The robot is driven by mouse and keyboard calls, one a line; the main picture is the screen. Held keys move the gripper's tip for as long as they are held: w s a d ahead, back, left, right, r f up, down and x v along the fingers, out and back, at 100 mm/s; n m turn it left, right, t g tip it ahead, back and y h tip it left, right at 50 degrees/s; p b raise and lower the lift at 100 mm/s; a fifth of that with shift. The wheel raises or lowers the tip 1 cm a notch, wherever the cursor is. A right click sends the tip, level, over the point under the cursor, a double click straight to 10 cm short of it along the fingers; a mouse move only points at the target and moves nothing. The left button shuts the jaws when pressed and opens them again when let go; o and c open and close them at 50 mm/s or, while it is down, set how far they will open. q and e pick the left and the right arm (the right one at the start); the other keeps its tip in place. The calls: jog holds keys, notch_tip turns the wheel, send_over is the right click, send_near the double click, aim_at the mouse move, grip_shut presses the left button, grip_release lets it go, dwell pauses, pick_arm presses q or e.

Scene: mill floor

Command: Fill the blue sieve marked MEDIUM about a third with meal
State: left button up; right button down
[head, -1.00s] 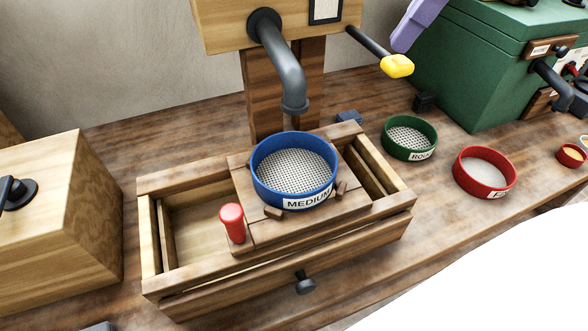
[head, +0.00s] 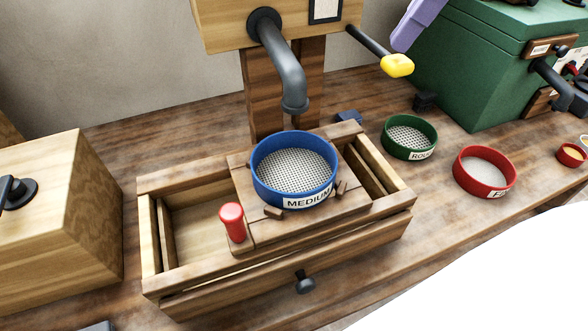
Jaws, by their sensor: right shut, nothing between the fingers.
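The blue sieve (head: 293,202) marked MEDIUM stands upright on a wooden platform (head: 262,228) across a wooden frame. Its mesh floor (head: 293,172) is bare, with no meal visible on it. The grey spout (head: 287,70) of the wooden mill (head: 225,22) opens above the sieve's back rim. No meal is seen falling. A rod with a yellow knob (head: 397,65) sticks out right of the mill. My left gripper is out of view.
A green sieve (head: 410,153) and a red sieve (head: 485,190) stand to the right by a green machine (head: 470,65). A red peg (head: 232,222) stands on the platform's front left. A wooden box (head: 60,220) is at the left. A dark knob (head: 304,282) sits on the front.

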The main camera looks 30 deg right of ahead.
aim_at(404, 59)
dwell(0.4)
jog(key=shift+f+b, duration=0.55)
jog(key=shift+f, duration=0.1)
jog(key=shift+f+b, duration=0.85)
jog(key=shift+f, duration=0.2)
jog(key=shift+f+b, duration=0.5)
jog(key=shift+f, duration=0.1)
jog(key=shift+f+b, duration=0.35)
jog(key=shift+f, duration=0.1)
jog(key=shift+r, duration=0.1)
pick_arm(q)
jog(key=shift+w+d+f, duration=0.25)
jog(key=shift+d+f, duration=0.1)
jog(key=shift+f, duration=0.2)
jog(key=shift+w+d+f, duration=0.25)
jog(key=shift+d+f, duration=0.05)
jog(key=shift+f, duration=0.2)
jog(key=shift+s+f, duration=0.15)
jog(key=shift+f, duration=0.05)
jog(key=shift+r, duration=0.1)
pick_arm(e)
jog(key=shift+r, duration=0.1)
